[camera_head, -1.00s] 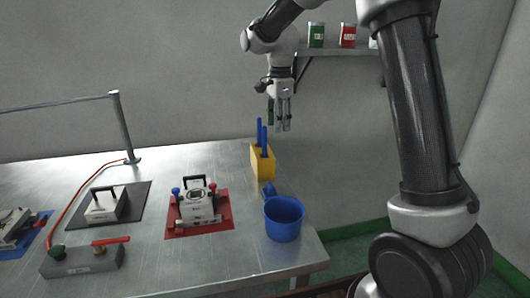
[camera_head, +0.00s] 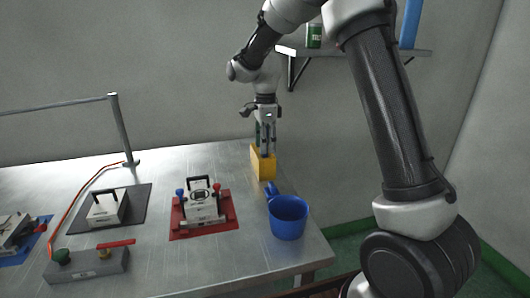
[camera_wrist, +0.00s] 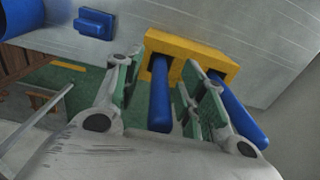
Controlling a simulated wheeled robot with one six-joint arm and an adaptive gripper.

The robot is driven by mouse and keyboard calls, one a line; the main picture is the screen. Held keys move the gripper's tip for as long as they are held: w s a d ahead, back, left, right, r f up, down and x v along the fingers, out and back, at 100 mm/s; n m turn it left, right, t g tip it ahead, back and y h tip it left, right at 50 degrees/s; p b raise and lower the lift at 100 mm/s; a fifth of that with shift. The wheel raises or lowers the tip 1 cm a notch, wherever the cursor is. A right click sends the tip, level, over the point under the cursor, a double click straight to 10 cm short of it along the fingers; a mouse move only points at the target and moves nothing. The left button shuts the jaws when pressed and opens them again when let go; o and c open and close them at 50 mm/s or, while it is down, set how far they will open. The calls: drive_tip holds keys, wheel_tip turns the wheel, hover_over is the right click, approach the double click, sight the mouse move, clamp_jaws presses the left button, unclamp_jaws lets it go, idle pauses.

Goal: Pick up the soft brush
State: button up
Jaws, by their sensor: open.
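Two blue handles stand in a yellow holder (camera_head: 263,165) near the table's back right edge. Their lower ends are hidden in the holder, so I cannot tell which is the soft brush. In the wrist view, one blue handle (camera_wrist: 160,98) lies between the green-padded fingers of my gripper (camera_wrist: 160,68). The other blue handle (camera_wrist: 240,112) is outside the right finger. My gripper (camera_head: 266,150) is open, pointing down just above the yellow holder, which also shows in the wrist view (camera_wrist: 205,58). In the head view the fingers largely hide the handles.
A blue mug (camera_head: 289,218) stands in front of the holder. A metal mould lies on a red mat (camera_head: 222,232) to the left, another on a dark mat (camera_head: 140,200).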

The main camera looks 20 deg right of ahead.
drive_tip(key=shift+f, duration=0.85)
clamp_jaws()
